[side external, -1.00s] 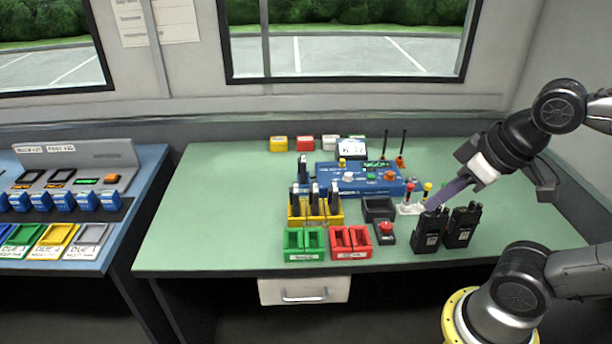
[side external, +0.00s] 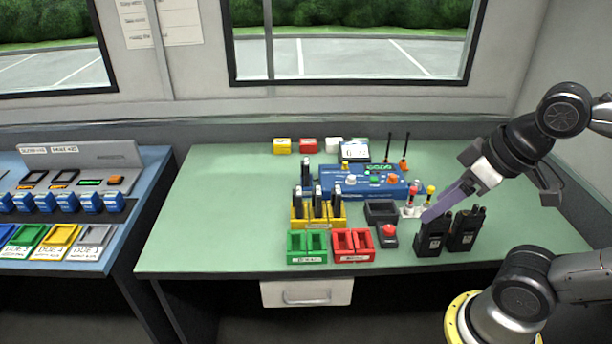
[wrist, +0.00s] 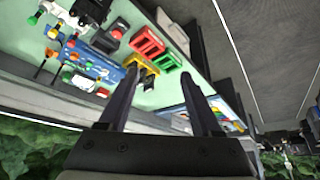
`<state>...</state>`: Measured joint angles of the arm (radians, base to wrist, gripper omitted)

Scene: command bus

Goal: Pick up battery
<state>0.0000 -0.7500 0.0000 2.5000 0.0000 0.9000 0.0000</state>
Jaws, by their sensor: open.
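Several dark upright blocks with pale sides, which look like batteries (side external: 317,203), stand in a yellow holder (side external: 326,223) on the green table. A similar dark block (side external: 306,169) stands behind them. Which one is the battery meant cannot be told. My gripper (side external: 424,218) is open and empty, right of the holder, with its purple fingers slanting down to the left by two black radios. In the wrist view the open fingers (wrist: 160,82) frame the table, and the yellow holder (wrist: 150,69) shows between and beyond them.
Two black radios (side external: 431,236) stand near the front right edge, close to my fingertips. Green bins (side external: 306,248), red bins (side external: 352,246), a red-button box (side external: 387,237) and a blue console (side external: 365,181) surround the holder. The table's left part is clear.

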